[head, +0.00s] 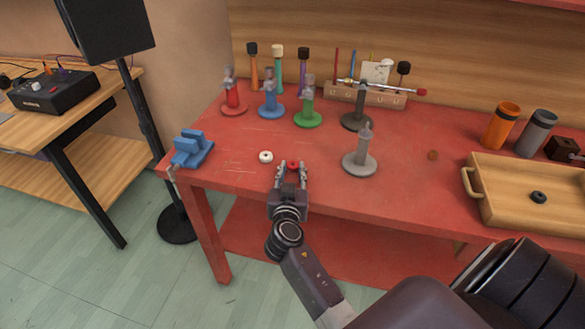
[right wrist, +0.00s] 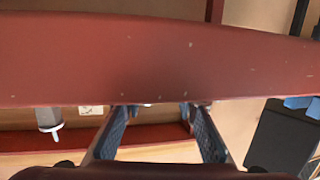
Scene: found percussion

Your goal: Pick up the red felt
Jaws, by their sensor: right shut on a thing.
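The red felt (head: 293,163) is a small red ring at the front edge of the red table (head: 390,195), between my right gripper's fingertips. My right gripper (head: 291,169) reaches in from the front and is shut on it. I cannot tell whether the felt is clear of the tabletop. In the right wrist view, my right gripper's fingers (right wrist: 158,112) reach past the table's red edge (right wrist: 160,60), which hides their tips and the felt. My left gripper is not in view.
A white felt ring (head: 266,157) lies just left of the gripper, with a blue holder (head: 193,150) farther left. A grey stand (head: 360,160) is to the right. Red, blue and green stands (head: 308,110) are behind. A wooden tray (head: 505,213) holds a dark ring (head: 538,196).

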